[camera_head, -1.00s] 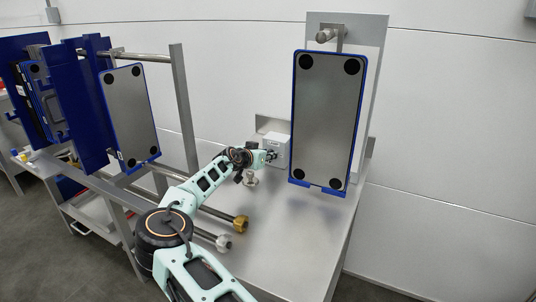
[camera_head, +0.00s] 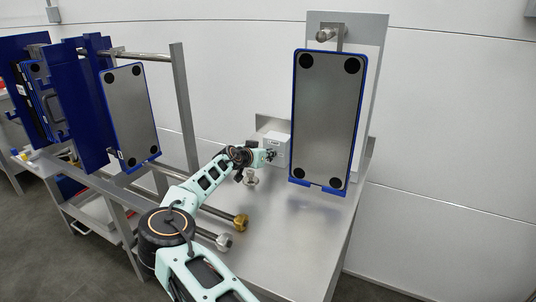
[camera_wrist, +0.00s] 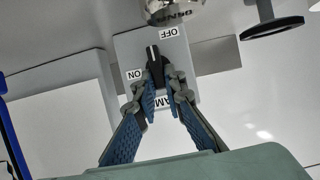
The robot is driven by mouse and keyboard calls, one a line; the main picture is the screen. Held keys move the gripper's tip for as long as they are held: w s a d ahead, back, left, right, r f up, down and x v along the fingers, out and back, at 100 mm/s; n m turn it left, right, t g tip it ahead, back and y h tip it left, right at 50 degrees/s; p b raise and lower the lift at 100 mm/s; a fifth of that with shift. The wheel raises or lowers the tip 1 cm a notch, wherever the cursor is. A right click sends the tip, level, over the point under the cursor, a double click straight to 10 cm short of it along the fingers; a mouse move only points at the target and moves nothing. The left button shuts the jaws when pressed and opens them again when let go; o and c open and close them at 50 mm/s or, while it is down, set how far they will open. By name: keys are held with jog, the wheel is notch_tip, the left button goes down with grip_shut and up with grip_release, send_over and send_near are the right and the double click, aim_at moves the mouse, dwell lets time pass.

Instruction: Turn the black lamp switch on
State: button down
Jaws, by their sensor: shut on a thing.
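The black lamp switch (camera_wrist: 154,60) is a knob with a white line on a light grey box in the wrist view. Its line points up and slightly left. An "OFF" label is at its upper right, an "ON" label at its lower left, and a partly covered "LAMP" label below. My gripper (camera_wrist: 161,83) is shut on the lower part of the switch, one finger on each side. In the head view, the switch box (camera_head: 275,150) stands at the back of the metal table, and my gripper (camera_head: 269,155) reaches its left side. The switch itself is too small to make out there.
A blue-framed grey panel (camera_head: 326,120) hangs just right of the box. A rack with blue panels (camera_head: 130,110) stands left. Rods with brass (camera_head: 241,222) and silver (camera_head: 224,241) ends lie near my arm. A round metal fitting (camera_wrist: 174,10) sits above the switch.

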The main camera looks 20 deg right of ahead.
jog(key=shift+w+f, duration=0.1)
jog(key=n+b, duration=0.1)
jog(key=b, duration=0.1)
jog(key=h+b, duration=0.1)
jog(key=shift+w+a+f+n+g+b, duration=0.1)
jog(key=shift+w+f+n+g+b, duration=0.05)
jog(key=shift+n+g+b, duration=0.25)
jog(key=n+b, duration=0.1)
jog(key=n+g+h+b, duration=0.1)
jog(key=shift+w+a+n, duration=0.15)
jog(key=shift+w+n, duration=0.05)
jog(key=shift+n, duration=0.1)
jog(key=shift+w+a+f+n+g+h+b, duration=0.15)
jog(key=shift+n+h+b, duration=0.15)
jog(key=shift+n, duration=0.2)
jog(key=shift+s+d+n+g+h+b, duration=0.1)
jog(key=shift+n+g+h+b, duration=0.1)
jog(key=shift+n+h, duration=0.25)
jog(key=shift+w+a+f+n+h+b, duration=0.1)
jog(key=shift+f+n+h+b, duration=0.05)
jog(key=shift+n+h+b, duration=0.4)
jog(key=shift+w+f+n+h+b, duration=0.1)
jog(key=shift+f+n+h+b, duration=0.2)
jog(key=shift+n, duration=0.4)
jog(key=shift+r+n+b, duration=0.1)
jog(key=shift+n+b, duration=0.6)
jog(key=shift+b, duration=0.1)
jog(key=shift+r+n+h, duration=0.1)
jog(key=shift+n+h, duration=0.2)
jog(key=shift+g, duration=0.25)
